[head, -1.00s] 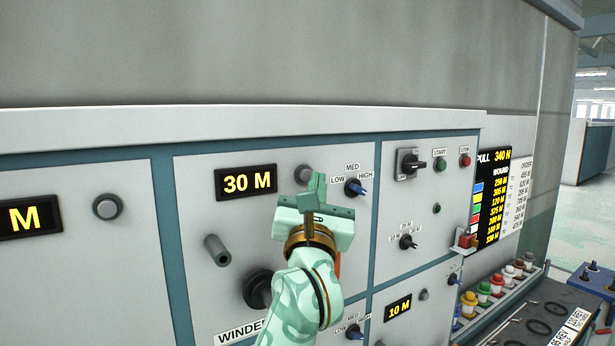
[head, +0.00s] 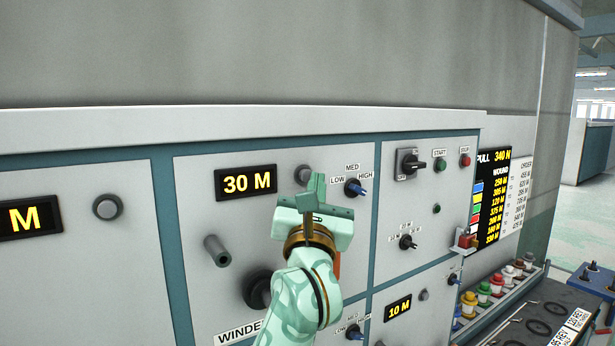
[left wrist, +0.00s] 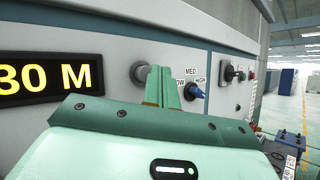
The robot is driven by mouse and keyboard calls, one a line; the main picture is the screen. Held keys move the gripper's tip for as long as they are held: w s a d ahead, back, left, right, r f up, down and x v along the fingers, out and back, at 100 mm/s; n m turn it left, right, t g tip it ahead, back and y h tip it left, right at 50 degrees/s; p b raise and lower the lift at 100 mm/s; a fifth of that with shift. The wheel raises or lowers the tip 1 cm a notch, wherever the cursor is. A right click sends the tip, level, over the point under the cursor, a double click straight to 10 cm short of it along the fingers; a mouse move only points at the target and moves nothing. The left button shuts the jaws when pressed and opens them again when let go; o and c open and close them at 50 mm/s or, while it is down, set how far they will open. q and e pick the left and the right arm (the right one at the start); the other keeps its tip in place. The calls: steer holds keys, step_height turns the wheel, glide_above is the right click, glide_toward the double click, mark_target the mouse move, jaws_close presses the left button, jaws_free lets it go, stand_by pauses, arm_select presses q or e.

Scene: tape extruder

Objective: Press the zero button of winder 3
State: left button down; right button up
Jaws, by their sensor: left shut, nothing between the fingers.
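The winder panel (head: 203,182) carries a black display (head: 246,184) reading 30 M. Its round grey button (head: 302,175) is right of the display, partly hidden behind my left gripper (head: 316,182). The label below reads "WINDE", with the number hidden by my arm. In the left wrist view the display (left wrist: 45,77) is at left and the grey button (left wrist: 139,72) sits just left of the shut fingertips (left wrist: 163,78). My left gripper is shut and empty, its tips close to the button; I cannot tell whether they touch. My right gripper is not in view.
A blue LOW/MED/HIGH knob (head: 355,187) is right of the gripper. A grey peg (head: 216,250) and a dark knob (head: 258,289) stick out below. Another panel with a grey button (head: 107,207) is at left. START (head: 440,164) and STOP (head: 465,160) buttons are at right.

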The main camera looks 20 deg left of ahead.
arm_select(q)
steer(key=shift+w+a, duration=0.2)
steer(key=shift+a, duration=0.1)
steer(key=shift+w+a, duration=0.3)
steer(key=shift+a, duration=0.1)
stand_by(0.8)
steer(key=shift+s+d, duration=0.1)
stand_by(0.3)
steer(key=shift+s+d+p, duration=0.35)
steer(key=shift+s+d, duration=0.1)
steer(key=shift+d, duration=0.15)
steer(key=shift+d, duration=0.1)
steer(key=shift+s+d+p, duration=0.2)
steer(key=shift+s+d, duration=0.6)
steer(key=shift+d, duration=0.15)
steer(key=shift+s+d+p, duration=0.2)
steer(key=shift+s+d, duration=0.55)
steer(key=shift+d, duration=0.2)
steer(key=shift+f, duration=0.1)
